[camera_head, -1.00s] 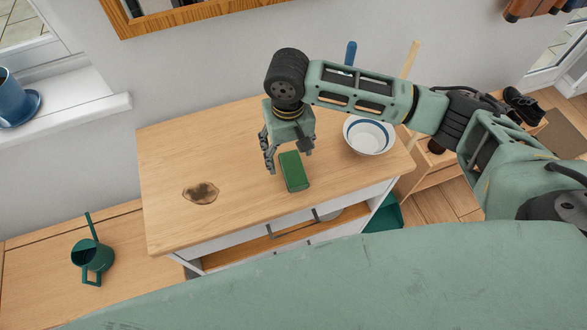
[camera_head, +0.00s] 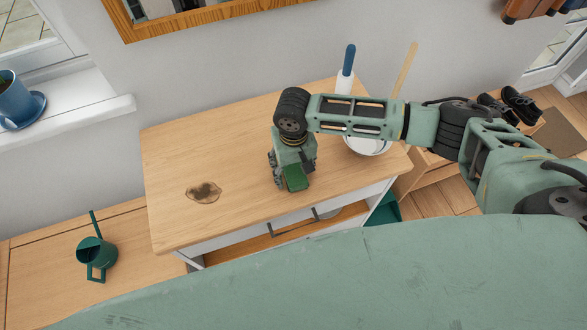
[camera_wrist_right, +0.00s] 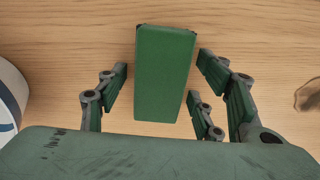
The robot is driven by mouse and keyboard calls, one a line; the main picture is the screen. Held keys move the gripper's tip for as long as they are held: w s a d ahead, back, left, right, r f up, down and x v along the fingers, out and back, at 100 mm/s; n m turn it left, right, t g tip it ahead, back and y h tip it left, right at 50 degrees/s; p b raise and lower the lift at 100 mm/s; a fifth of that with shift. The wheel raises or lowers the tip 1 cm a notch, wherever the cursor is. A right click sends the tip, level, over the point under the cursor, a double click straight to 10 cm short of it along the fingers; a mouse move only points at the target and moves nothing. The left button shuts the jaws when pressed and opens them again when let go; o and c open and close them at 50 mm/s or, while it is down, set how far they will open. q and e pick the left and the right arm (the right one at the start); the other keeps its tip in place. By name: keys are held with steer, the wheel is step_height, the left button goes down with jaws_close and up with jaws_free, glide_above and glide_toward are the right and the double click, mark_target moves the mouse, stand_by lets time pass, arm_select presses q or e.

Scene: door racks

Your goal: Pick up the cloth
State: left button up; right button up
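The only thing in view that could be the cloth is a green, flat, block-shaped piece (camera_head: 295,178) lying on the wooden cabinet top near its front edge. My right gripper (camera_head: 290,171) reaches down over it and hides its back part. In the right wrist view, the green piece (camera_wrist_right: 165,75) lies between the fingers of the right gripper (camera_wrist_right: 163,85). The fingers are apart, with small gaps of wood showing on both sides, so it is not gripped. My left gripper is not in view.
A white bowl with a blue ring (camera_head: 367,147) stands right of the gripper, partly behind my arm. A blue-handled item (camera_head: 347,75) stands behind. A green watering can (camera_head: 97,255) stands lower left.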

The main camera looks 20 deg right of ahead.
mark_target(297, 170)
steer(key=c, duration=1)
steer(key=shift+r, duration=0.15)
steer(key=shift+r, duration=0.25)
steer(key=r, duration=0.1)
steer(key=r+b, duration=0.1)
steer(key=r, duration=0.1)
steer(key=shift+s+d+r+b, duration=0.3)
steer(key=shift+r, duration=0.05)
steer(key=s+d+r+b, duration=0.2)
steer(key=s+d+r, duration=0.4)
steer(key=s, duration=0.2)
steer(key=shift+s+d+r, duration=0.25)
steer(key=shift+d+r, duration=0.05)
steer(key=shift+d, duration=0.05)
